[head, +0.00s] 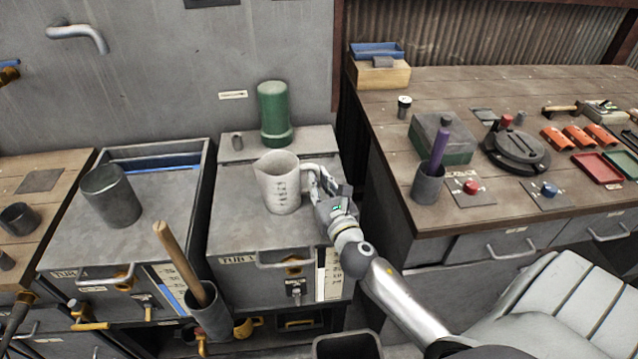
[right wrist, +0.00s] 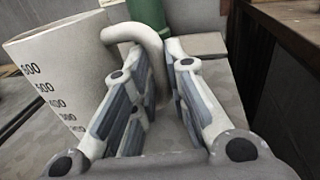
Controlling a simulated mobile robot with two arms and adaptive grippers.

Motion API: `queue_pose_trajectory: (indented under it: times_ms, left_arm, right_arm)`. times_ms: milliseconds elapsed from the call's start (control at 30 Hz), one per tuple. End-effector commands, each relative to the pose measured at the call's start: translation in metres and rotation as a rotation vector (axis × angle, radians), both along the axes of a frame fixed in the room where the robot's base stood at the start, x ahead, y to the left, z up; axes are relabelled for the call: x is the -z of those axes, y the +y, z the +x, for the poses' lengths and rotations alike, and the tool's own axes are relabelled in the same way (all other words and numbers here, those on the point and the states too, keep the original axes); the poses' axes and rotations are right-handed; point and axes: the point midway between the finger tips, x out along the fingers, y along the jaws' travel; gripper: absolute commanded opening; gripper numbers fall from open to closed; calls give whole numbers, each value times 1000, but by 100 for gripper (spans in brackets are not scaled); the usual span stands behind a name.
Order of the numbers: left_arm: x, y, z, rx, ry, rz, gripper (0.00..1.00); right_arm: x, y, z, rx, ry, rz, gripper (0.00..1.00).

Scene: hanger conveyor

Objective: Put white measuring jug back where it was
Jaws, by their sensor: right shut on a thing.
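The white measuring jug (head: 277,186) is upright over the grey lid of the middle tub (head: 235,215), in the head view. I cannot tell whether its base touches the lid. My right gripper (head: 322,184) is at the jug's right side, shut on its handle. In the right wrist view the jug (right wrist: 60,80) shows its printed scale, and the handle (right wrist: 150,42) comes down between the fingers of my right gripper (right wrist: 158,75). My left gripper is not in view.
A green cylinder (head: 273,115) stands behind the jug. A dark grey cup (head: 111,196) stands on the left tub. A wooden handle (head: 180,262) sticks up from a grey holder at front. The workbench (head: 420,95) at right holds a grey cup (head: 428,186) and tools.

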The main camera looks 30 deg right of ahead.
Motion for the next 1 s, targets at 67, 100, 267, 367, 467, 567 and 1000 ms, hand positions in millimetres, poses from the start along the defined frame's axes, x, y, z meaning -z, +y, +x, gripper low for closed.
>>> queue_pose_trajectory:
  times_ms: [67,100,267,367,467,567,1000]
  left_arm:
    - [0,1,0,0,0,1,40]
    - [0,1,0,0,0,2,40]
    - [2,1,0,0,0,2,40]
    - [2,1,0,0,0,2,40]
    - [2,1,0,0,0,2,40]
    - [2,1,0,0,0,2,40]
    - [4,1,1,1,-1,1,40]
  right_arm:
    - [-1,0,0,0,-1,0,0]
    - [-1,0,0,0,-1,0,0]
    - [3,0,0,0,0,0,17]
    - [2,0,0,0,1,0,30]
    - [2,0,0,0,1,0,36]
    - [2,0,0,0,1,0,36]
    - [2,6,-24,-1,3,2,36]
